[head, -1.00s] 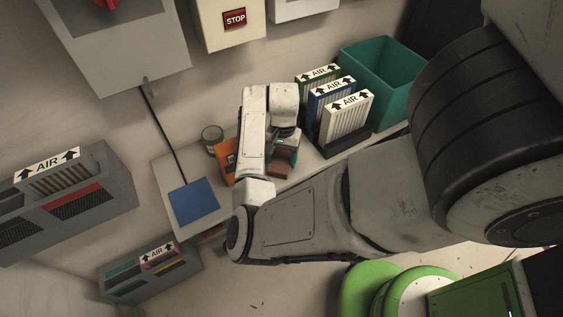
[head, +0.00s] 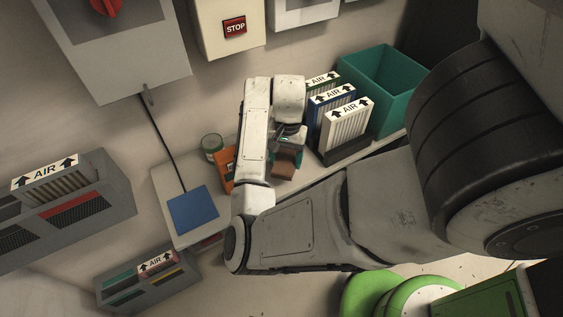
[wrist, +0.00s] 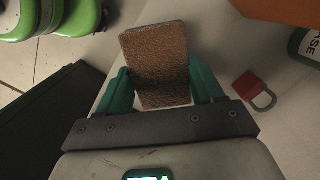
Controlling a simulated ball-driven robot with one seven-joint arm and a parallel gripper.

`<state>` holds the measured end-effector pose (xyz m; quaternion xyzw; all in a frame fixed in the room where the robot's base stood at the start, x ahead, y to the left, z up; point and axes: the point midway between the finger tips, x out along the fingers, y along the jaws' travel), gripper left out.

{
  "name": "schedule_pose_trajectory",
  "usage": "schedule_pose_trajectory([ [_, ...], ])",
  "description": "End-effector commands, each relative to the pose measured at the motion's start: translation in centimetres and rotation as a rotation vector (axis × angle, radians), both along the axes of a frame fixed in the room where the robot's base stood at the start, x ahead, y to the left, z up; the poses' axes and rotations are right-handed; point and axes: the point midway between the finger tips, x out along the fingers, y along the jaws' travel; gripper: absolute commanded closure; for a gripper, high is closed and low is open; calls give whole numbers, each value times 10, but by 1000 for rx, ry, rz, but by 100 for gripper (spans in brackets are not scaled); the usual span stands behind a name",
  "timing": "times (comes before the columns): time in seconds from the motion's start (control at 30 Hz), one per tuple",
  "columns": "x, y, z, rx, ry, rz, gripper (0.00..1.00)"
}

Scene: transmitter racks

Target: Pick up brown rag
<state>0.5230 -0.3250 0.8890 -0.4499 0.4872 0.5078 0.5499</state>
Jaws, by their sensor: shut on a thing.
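The brown rag (wrist: 157,65) is a thick, block-shaped, rough-textured piece in the wrist view, held between the teal fingers of my gripper (wrist: 160,88). The fingers press on its left and right sides. In the head view the rag (head: 284,172) shows below my gripper (head: 288,155), over the pale bench (head: 232,221). My forearm and wrist hide part of the gripper there. I cannot tell how high the rag is above the bench.
An orange box (head: 226,171) and a green jar (head: 211,144) stand left of my gripper. AIR filters (head: 345,125) in a rack and a teal bin (head: 385,85) stand to the right. A blue pad (head: 193,210) lies at the bench's left end. A red padlock (wrist: 249,85) lies near the gripper.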

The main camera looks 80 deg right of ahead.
Motion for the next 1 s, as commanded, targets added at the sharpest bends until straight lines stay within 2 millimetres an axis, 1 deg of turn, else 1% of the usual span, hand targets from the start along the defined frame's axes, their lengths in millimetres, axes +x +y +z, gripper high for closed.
schedule_pose_trajectory([
  [0.03,-5,4,16,-1,-5,-3,67],
  [0.2,-29,18,49,1,-6,-5,67],
  [0.27,-42,25,52,0,-3,-5,67],
  [0.4,-70,41,64,0,-1,-4,67],
  [0.6,-97,54,76,0,-1,-4,67],
  [0.8,-107,60,81,0,-1,0,67],
  [1.0,-109,61,81,0,0,1,67],
])
